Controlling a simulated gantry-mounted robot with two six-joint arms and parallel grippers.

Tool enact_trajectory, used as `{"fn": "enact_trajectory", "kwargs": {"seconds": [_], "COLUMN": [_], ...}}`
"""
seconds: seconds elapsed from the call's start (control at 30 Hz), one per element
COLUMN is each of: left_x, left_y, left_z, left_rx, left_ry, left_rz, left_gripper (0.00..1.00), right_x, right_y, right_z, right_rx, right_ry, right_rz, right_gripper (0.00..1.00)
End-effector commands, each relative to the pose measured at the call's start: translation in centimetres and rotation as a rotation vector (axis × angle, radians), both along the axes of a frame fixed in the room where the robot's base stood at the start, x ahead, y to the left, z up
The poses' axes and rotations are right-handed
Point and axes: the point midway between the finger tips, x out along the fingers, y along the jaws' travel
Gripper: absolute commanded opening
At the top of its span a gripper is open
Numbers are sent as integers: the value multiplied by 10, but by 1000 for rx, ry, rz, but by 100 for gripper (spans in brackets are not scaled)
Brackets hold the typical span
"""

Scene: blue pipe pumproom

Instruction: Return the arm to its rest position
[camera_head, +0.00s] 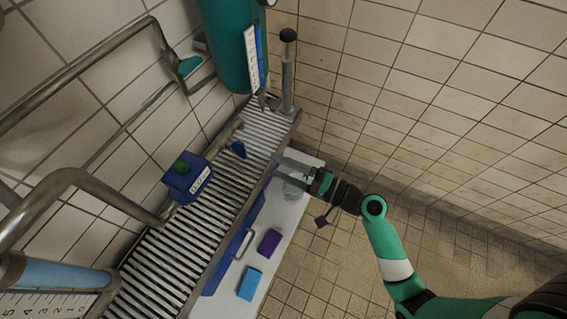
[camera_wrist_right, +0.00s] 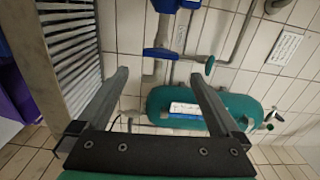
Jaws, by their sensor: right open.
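My right arm comes in from the lower right of the head view in green and white links. Its right gripper (camera_head: 281,169) points left, over the white shelf beside the roller conveyor's edge. In the right wrist view the two grey fingers (camera_wrist_right: 158,76) stand wide apart with nothing between them. My left gripper is in neither view.
The roller conveyor (camera_head: 171,262) runs along the tiled wall, with a blue box with a green knob (camera_head: 187,179) beside it. A purple block (camera_head: 269,242) and a blue block (camera_head: 250,284) lie on the white shelf (camera_head: 291,222). A teal tank (camera_head: 228,40) hangs above. Tiled floor is clear right.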

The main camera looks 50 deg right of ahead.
Motion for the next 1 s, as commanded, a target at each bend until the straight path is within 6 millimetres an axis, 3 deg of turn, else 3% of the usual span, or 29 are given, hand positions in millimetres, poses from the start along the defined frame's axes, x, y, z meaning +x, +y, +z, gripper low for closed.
{"fn": "enact_trajectory", "kwargs": {"seconds": [0.5,0.6,0.67,0.77,0.9,1.0], "left_x": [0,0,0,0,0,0], "left_y": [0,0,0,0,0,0], "left_z": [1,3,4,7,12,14], "left_rx": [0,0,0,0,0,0], "left_ry": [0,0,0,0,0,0], "left_rz": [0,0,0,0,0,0], "left_gripper": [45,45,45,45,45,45], "right_x": [0,10,22,45,64,61], "right_y": [2,15,28,55,101,126], "right_z": [1,16,41,107,224,308], "right_rx": [0,-15,-38,-121,-370,-573], "right_ry": [-1,-31,-82,-219,-470,-662], "right_rz": [5,45,84,154,174,101], "right_gripper": [100,100,100,100,100,100]}}
